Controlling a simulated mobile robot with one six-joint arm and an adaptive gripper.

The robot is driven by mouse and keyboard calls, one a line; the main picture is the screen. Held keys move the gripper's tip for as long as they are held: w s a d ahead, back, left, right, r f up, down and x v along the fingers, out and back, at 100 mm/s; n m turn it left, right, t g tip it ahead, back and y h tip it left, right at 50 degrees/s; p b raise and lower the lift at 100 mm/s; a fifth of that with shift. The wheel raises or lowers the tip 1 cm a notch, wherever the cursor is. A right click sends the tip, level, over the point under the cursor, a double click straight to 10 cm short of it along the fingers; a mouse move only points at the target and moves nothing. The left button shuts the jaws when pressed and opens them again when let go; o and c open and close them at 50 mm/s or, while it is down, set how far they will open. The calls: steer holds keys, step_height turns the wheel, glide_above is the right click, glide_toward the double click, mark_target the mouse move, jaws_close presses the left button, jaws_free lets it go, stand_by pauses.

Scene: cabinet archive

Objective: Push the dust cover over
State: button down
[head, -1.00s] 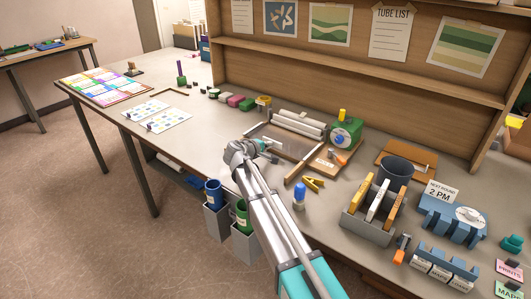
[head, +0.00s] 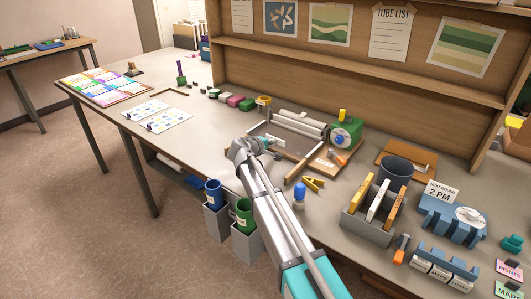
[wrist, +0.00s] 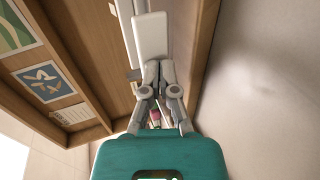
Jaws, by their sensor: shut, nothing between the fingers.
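The dust cover (head: 290,142) appears to be a clear, greyish flat panel in a framed case on the bench, in front of white rolls. Its outline is hard to make out at this size. My gripper (head: 271,142) is at the left front part of this case, with its fingers pointing toward the back. In the wrist view, my gripper (wrist: 158,72) has its fingers together and empty. A white rectangular plate (wrist: 150,36), perhaps part of the cover, stands just beyond the fingertips. I cannot tell whether they touch it.
White rolls (head: 298,122) lie behind the case, and a green device (head: 346,132) stands to its right. A yellow clip (head: 314,184) and a blue-topped bottle (head: 299,195) are near the front right.

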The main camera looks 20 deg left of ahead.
steer(key=shift+s, duration=0.1)
steer(key=shift+s+a, duration=0.4)
steer(key=shift+s, duration=0.5)
steer(key=shift+s+a, duration=0.35)
steer(key=shift+s, duration=0.5)
steer(key=shift+w, duration=0.1)
steer(key=shift+s+a, duration=0.65)
steer(key=shift+s, duration=0.9)
steer(key=shift+s+a, duration=0.6)
steer(key=shift+s, duration=1)
steer(key=shift+s+a, duration=0.65)
steer(key=shift+s, duration=0.9)
steer(key=shift+r, duration=0.1)
